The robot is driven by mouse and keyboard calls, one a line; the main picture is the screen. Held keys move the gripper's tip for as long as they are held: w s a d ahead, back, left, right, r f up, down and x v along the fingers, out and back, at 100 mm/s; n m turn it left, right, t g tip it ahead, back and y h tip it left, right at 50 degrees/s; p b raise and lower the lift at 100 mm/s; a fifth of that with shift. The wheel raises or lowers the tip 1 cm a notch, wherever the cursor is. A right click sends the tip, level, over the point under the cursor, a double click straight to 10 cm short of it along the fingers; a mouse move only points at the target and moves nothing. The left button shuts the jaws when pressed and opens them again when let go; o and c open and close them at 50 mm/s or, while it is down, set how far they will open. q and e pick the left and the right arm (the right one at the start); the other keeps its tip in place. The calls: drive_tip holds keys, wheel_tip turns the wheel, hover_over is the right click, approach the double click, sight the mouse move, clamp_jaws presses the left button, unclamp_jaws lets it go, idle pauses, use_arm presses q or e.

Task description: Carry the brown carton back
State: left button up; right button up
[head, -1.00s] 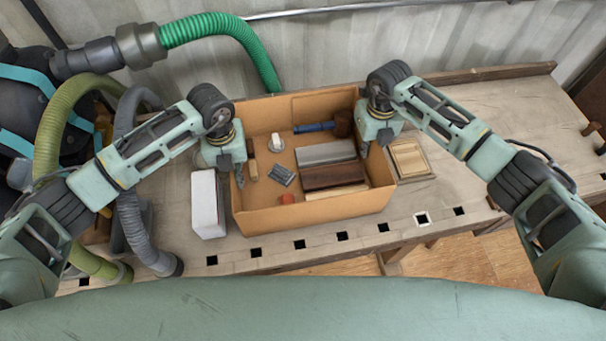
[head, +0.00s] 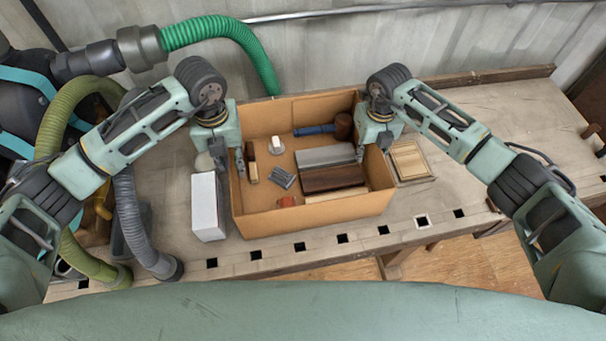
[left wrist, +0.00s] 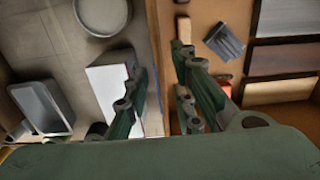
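The brown carton (head: 320,215) stands upright on the workbench, open at the top, with several items inside. My left gripper (head: 230,163) is at its left wall. In the left wrist view the fingers of the left gripper (left wrist: 160,105) are apart, one outside and one inside the carton wall (left wrist: 157,50), with gaps on both sides. My right gripper (head: 374,148) is at the carton's right wall, its fingers apart, one inside and one outside; whether they touch the wall is hard to see.
A white box (head: 208,205) stands close to the carton's left side. A framed wooden piece (head: 409,160) lies just right of it. Grey hose (head: 137,225) and green hose (head: 225,27) lie left and behind.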

use_arm(q)
wheel_tip(320, 180, up, 4)
drive_tip(key=shift+r, duration=0.55)
use_arm(e)
drive_tip(key=shift+r, duration=0.2)
wheel_tip(320, 180, up, 12)
drive_tip(key=shift+f, duration=0.2)
use_arm(q)
drive_tip(key=shift+r, duration=0.1)
